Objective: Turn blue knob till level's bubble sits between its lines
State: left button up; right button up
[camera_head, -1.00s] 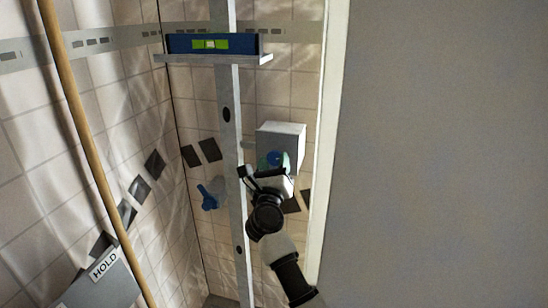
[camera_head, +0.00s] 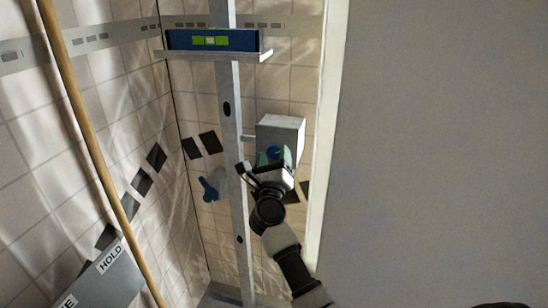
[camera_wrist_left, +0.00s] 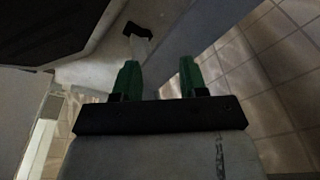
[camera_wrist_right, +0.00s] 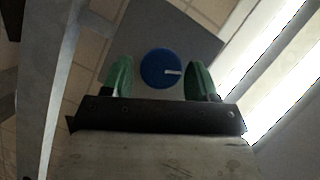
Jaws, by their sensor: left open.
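The blue knob (camera_wrist_right: 161,69) has a white mark and sits on the front of a grey box (camera_head: 281,137). In the right wrist view it lies between the green fingertips of my right gripper (camera_wrist_right: 160,78), with gaps on both sides. In the head view the knob (camera_head: 273,152) shows just beyond that gripper (camera_head: 268,160). The blue level (camera_head: 212,40) rests on a shelf at the top of a metal post; its green vial is too small to read the bubble against the lines. My left gripper (camera_wrist_left: 158,80) is open and empty; it is not in the head view.
A blue wing-shaped handle (camera_head: 209,189) is left of the metal post (camera_head: 231,130). A wooden pole (camera_head: 85,130) stands at the left, by a grey panel marked HOLD (camera_head: 108,280). A plain grey wall fills the right side.

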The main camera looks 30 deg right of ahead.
jog(key=shift+o, duration=0.8)
jog(key=shift+s+a+f, duration=0.1)
jog(key=shift+s+a, duration=0.05)
jog(key=shift+s, duration=0.05)
pick_arm(q)
jog(key=shift+w+r+b, duration=0.4)
jog(key=shift+w+r, duration=0.4)
jog(key=shift+r, duration=0.35)
pick_arm(e)
jog(key=v, duration=1)
pick_arm(q)
jog(key=shift+s, duration=0.1)
pick_arm(e)
jog(key=shift+a+f, duration=0.1)
